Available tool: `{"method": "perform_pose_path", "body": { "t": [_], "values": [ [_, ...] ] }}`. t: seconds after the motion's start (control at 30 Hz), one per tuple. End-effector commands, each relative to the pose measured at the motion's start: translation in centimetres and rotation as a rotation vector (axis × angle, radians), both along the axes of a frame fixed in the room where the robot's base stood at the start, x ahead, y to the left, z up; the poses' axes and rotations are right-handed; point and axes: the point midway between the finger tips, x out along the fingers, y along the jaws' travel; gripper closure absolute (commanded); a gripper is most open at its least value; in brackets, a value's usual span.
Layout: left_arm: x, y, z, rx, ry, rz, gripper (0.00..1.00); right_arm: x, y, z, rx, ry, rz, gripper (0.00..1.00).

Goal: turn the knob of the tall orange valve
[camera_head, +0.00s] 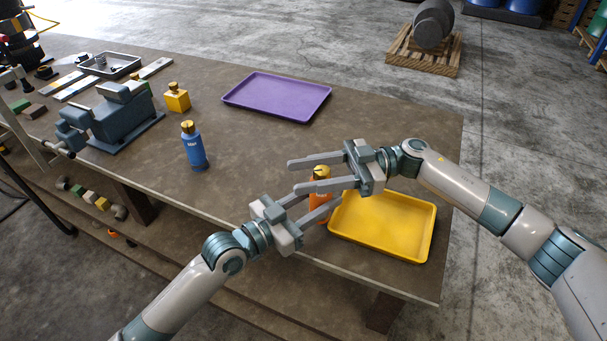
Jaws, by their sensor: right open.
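The tall orange valve (318,202) stands upright at the table's front edge, left of the yellow tray. Its brass-orange knob (321,171) shows between the fingers of my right gripper (293,176). The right gripper is open, its fingers spread and pointing left, one beyond the knob and one across the valve's upper part. My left gripper (321,199) reaches in from the lower left, low at the valve's body. Its fingers are apart, with the valve's body seeming to lie between them. Whether they touch it is hidden. The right gripper's near finger covers part of the valve.
The yellow tray (384,255) lies just right of the valve, under my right gripper. A purple tray (268,115), a blue valve (194,148), a small yellow valve (177,98) and a grey vise-like fixture (122,122) stand farther left and back. The table's middle is clear.

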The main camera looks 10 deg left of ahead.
Motion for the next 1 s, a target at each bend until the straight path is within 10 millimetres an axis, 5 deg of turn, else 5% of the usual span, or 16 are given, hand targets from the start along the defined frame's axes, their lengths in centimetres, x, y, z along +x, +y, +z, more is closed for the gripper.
{"method": "perform_pose_path", "body": {
  "t": [0.43,0.63,1.0],
  "values": [
    [0.03,0.0,0.29,-0.004,-0.005,0.0,1.0,-0.23,0.66,0.04,0.0,0.0,-0.001,0.55],
    [0.04,-0.01,0.3,-0.004,-0.005,0.0,1.0,-0.21,0.65,0.05,0.0,0.0,-0.001,0.96],
    [-0.01,-0.06,0.3,-0.004,-0.005,-0.001,1.0,0.04,0.66,0.07,0.0,0.0,-0.072,0.96]
  ]
}}
